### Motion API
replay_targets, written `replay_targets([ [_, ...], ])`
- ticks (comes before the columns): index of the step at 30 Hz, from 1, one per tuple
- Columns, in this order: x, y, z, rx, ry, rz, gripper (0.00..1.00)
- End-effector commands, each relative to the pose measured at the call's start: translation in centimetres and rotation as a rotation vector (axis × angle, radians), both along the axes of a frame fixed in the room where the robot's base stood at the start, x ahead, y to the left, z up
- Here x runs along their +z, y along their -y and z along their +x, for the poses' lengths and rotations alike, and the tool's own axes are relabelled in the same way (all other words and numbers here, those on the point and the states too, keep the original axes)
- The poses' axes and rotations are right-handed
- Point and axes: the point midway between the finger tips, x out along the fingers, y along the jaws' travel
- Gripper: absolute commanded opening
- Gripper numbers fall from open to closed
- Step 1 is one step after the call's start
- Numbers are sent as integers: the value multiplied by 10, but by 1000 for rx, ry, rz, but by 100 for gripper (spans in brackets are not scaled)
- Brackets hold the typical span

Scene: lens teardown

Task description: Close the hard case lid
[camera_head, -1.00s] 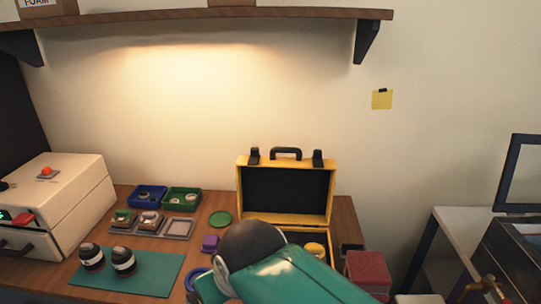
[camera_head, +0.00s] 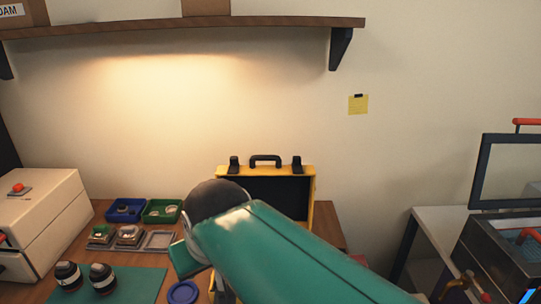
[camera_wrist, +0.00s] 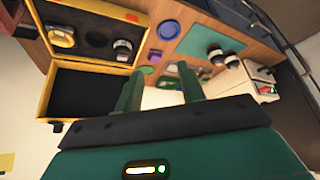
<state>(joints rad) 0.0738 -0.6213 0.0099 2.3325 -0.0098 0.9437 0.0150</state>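The yellow hard case is open on the bench. Its lid (camera_head: 309,199) stands upright at the back, with a black inner face and a black handle on top. My arm hides most of the case base and the lid's lower left part in the head view. In the wrist view, the lid (camera_wrist: 46,98) lies left of my gripper, and the case base (camera_wrist: 143,40) with lenses in its round wells is above it. My gripper (camera_wrist: 160,88) has its two green fingers apart with nothing between them. The fingers are beside the case and do not appear to touch it.
Two dark lenses stand on a green mat (camera_head: 135,285). A white machine (camera_head: 45,210) is far left. A shelf (camera_head: 200,23) hangs above.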

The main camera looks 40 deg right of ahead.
Motion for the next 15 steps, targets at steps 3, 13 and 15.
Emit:
replay_targets([
  [3,35,28,43,-79,-9,-6,16],
  [13,102,130,147,-292,-27,-9,0],
  [15,110,157,166,-338,-30,-7,0],
])
